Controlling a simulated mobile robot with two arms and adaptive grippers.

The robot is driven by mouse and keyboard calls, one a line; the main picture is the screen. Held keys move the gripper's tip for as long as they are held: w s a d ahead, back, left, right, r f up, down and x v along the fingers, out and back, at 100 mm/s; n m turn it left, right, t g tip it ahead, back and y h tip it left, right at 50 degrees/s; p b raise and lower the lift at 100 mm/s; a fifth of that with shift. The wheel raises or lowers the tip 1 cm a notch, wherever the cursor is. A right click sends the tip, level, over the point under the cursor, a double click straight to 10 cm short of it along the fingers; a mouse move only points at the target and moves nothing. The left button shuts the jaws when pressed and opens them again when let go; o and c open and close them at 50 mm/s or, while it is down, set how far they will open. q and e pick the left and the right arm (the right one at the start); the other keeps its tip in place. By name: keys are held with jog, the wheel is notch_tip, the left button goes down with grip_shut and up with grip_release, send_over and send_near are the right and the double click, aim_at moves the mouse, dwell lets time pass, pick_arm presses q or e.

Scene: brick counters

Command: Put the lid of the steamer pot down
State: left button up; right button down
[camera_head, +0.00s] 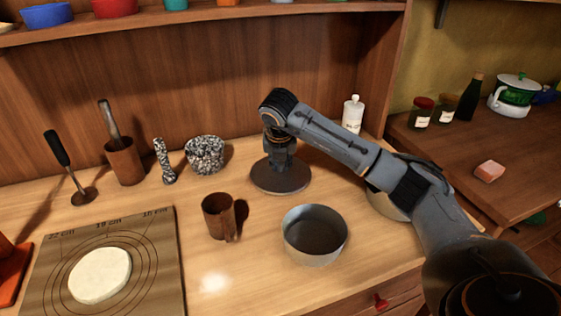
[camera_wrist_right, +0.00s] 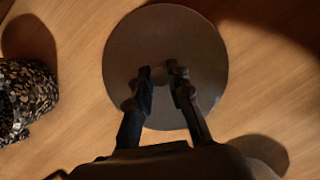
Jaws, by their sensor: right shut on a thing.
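The lid (camera_head: 281,182) is a dark grey round disc at the middle of the wooden counter, near the back panel. It also shows in the right wrist view (camera_wrist_right: 165,35). My right gripper (camera_head: 280,160) points down over the lid's middle, its fingers (camera_wrist_right: 161,72) closed on the small knob there. The lid lies flat, at or very near the counter top; I cannot tell if it touches. An open metal pot (camera_head: 315,236) stands in front of it, empty. Another round metal vessel (camera_head: 385,203) is partly hidden behind my right arm. My left gripper is not in view.
A speckled mortar (camera_head: 205,155) and pestle (camera_head: 164,162) stand left of the lid, a brown mug (camera_head: 218,216) in front. A white bottle (camera_head: 352,115) is behind my arm. A baking mat (camera_head: 150,285) with dough (camera_head: 100,275) lies at the left.

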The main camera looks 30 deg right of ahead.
jog(key=c, duration=1.2)
grip_release()
jog(key=v, duration=1.2)
jog(key=shift+b, duration=0.3)
